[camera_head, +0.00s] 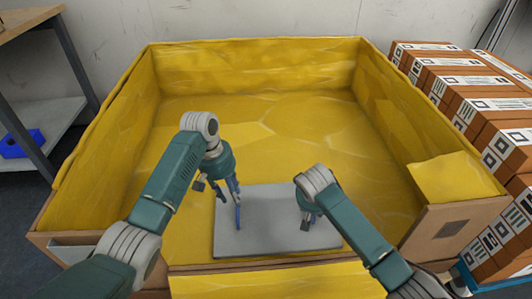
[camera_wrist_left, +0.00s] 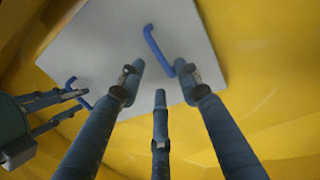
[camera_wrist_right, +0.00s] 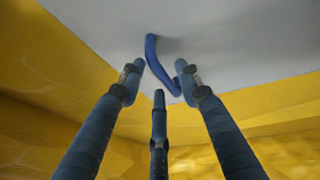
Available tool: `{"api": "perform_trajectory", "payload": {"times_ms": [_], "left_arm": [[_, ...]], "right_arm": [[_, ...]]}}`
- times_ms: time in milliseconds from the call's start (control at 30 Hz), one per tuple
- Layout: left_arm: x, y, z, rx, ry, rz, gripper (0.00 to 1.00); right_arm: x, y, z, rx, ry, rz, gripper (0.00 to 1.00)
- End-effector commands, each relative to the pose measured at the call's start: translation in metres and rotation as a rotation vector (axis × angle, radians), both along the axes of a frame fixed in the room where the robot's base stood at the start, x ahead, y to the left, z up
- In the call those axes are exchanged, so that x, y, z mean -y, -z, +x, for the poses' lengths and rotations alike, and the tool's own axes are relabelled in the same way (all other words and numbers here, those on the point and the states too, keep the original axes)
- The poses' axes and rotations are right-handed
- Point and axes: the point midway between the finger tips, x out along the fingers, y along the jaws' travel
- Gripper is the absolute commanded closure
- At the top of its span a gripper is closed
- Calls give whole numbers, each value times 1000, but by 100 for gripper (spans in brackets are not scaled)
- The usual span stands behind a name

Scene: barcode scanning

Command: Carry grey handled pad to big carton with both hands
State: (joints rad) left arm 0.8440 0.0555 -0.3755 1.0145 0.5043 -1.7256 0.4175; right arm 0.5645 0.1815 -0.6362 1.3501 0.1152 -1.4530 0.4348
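The grey handled pad (camera_head: 268,240) lies flat inside the yellow-lined big carton (camera_head: 68,205), close to its near wall. The pad has two blue handles, one toward each side. My left gripper (camera_head: 232,192) is over the pad's left handle (camera_wrist_left: 153,45), with its fingers spread and the handle near the gap between them. My right gripper (camera_head: 308,214) is over the right handle (camera_wrist_right: 155,62), its fingers also spread on both sides of the handle. Neither gripper is seen closed on a handle. The right fingers are partly hidden by my arm in the head view.
Stacked brown boxes with printed labels (camera_head: 465,85) stand right of the carton. A shelf (camera_head: 50,118) with a blue item (camera_head: 22,143) is at the left. The carton's floor (camera_head: 270,125) beyond the pad is bare.

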Motion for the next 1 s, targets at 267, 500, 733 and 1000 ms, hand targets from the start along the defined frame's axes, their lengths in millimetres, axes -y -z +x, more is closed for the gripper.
{"api": "perform_trajectory", "payload": {"times_ms": [267, 500, 733, 1000], "left_arm": [[-9, -43, 0, 1, 0, 0, 66], [-11, -51, -1, -1, 0, 1, 66], [-11, -51, -1, -1, 0, 1, 66], [-11, -50, -1, -1, 0, 1, 66]], "right_arm": [[0, 0, 0, 0, 0, 0, 66], [-3, -13, -5, 3, -1, 2, 66], [-10, -56, -24, 4, -2, 2, 66], [-17, -98, -42, 2, -1, 2, 66]]}}
